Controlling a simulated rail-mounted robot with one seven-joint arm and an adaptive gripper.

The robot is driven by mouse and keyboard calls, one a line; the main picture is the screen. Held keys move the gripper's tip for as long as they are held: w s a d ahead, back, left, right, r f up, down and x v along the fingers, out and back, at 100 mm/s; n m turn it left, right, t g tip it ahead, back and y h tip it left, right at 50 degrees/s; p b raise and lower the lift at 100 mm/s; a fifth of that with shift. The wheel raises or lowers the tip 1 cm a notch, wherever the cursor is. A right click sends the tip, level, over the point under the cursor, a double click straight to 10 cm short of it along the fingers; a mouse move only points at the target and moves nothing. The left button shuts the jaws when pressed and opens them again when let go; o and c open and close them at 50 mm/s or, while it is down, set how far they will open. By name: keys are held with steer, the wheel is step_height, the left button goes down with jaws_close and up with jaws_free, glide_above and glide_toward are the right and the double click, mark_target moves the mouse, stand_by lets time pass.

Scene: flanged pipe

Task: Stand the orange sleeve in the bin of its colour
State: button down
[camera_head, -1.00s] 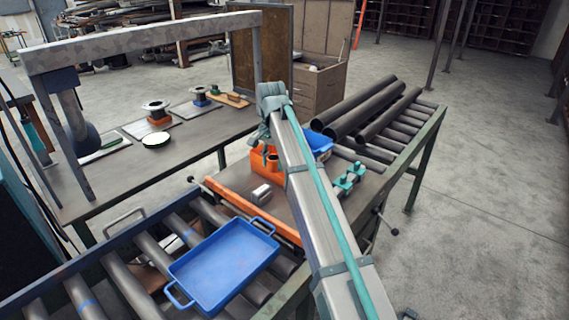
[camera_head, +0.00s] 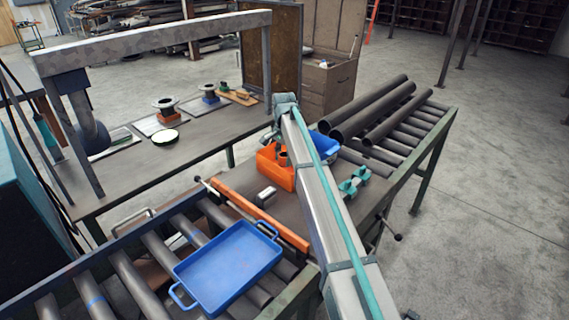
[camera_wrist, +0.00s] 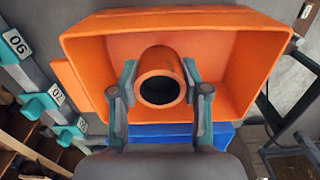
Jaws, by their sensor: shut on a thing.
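In the wrist view, my gripper (camera_wrist: 160,95) is shut on the orange sleeve (camera_wrist: 160,62), one finger on each side of it. The sleeve is a short open tube with a dark bore, its open end facing the camera. It lies within the outline of the orange bin (camera_wrist: 90,45). Whether its lower end touches the bin floor cannot be told. In the head view, the orange bin (camera_head: 268,172) stands on the bench, with the sleeve (camera_head: 284,158) at its right side.
A blue bin (camera_head: 325,143) stands beside the orange one and shows below it in the wrist view (camera_wrist: 180,133). Teal clamps (camera_head: 353,184) and a small metal block (camera_head: 267,194) are on the bench. A blue tray (camera_head: 228,268) lies on the rollers. Dark pipes (camera_head: 375,112) lie behind.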

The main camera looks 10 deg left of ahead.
mark_target(284, 166)
steer(key=shift+w+f+p, duration=0.45)
steer(key=shift+w+f, duration=0.8)
steer(key=shift+f, duration=0.1)
steer(key=shift+s+f+p, duration=0.1)
steer(key=shift+f+p, duration=0.2)
steer(key=shift+f, duration=1.2)
steer(key=shift+f, duration=0.15)
steer(key=c, duration=0.6)
jaws_free()
steer(key=shift+o, duration=0.2)
step_height(284, 166, up, 12)
steer(key=b, duration=0.3)
